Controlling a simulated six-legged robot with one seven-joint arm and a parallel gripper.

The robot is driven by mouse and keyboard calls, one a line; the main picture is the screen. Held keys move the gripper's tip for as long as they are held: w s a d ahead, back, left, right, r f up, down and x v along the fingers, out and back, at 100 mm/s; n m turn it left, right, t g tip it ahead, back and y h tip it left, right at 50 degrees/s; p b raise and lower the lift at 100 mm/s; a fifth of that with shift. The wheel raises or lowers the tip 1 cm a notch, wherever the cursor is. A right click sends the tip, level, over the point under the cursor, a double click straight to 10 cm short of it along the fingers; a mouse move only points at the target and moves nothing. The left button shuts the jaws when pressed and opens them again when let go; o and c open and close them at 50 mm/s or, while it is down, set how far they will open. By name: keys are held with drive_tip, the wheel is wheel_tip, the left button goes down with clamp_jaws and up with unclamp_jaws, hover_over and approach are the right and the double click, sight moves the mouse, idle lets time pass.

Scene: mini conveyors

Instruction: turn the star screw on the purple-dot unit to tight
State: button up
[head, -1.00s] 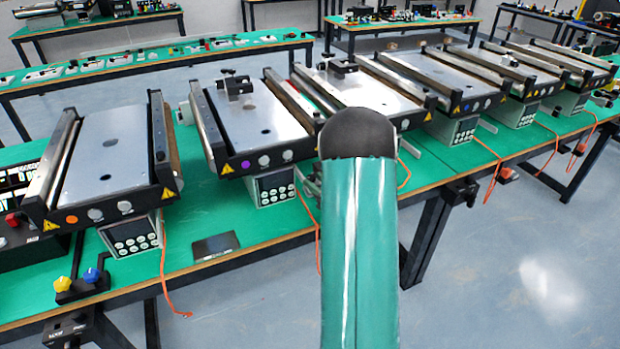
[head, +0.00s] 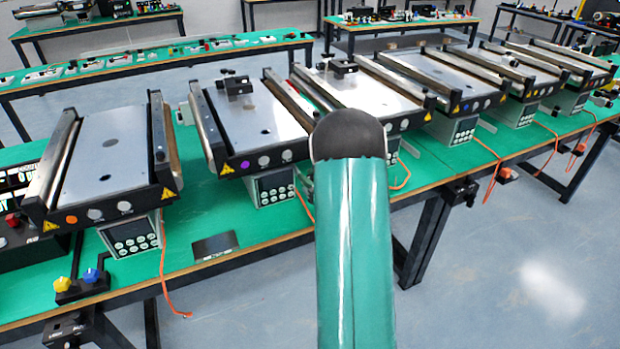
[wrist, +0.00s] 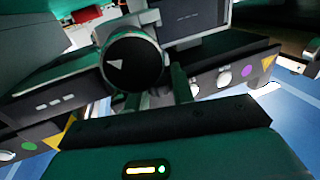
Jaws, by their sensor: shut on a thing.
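The purple-dot unit (head: 232,115) is the second conveyor from the left in the head view. Its purple dot (head: 245,164) is on the front panel beside white knobs. My green arm covers the area right of it, hiding my gripper there. In the wrist view the purple dot (wrist: 247,71) shows at the right. A dark round knob with a white triangle (wrist: 133,62), seemingly the star screw, stands before my gripper (wrist: 154,94). The green fingers are shut on it; their contact is partly hidden in shadow.
An orange-dot unit (head: 105,160) stands to the left and further conveyors (head: 365,95) to the right, with narrow gaps between. Control boxes (head: 271,187) sit beneath the units. Orange cables (head: 165,270) hang over the table's front edge. The floor in front is clear.

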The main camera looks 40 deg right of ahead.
drive_tip(key=shift+m+h, duration=0.3)
drive_tip(key=shift+h, duration=0.1)
drive_tip(key=m+h, duration=0.2)
drive_tip(key=h, duration=0.1)
drive_tip(key=m+g+h, duration=0.1)
drive_tip(key=h, duration=0.1)
drive_tip(key=shift+a+m+h, duration=0.1)
drive_tip(key=shift+m+h, duration=0.3)
drive_tip(key=m+g+h, duration=0.4)
drive_tip(key=h, duration=0.2)
drive_tip(key=shift+m, duration=0.3)
drive_tip(key=m+g+h, duration=0.1)
drive_tip(key=m+g, duration=0.1)
drive_tip(key=g, duration=0.1)
drive_tip(key=m+g+h, duration=0.2)
drive_tip(key=g, duration=0.1)
drive_tip(key=shift+h, duration=0.3)
drive_tip(key=shift+m+g+h, duration=0.7)
drive_tip(key=shift+m+g, duration=1.4)
drive_tip(key=shift+g, duration=0.9)
drive_tip(key=shift+s+d, duration=0.1)
drive_tip(key=shift+d, duration=0.1)
drive_tip(key=o, duration=0.7)
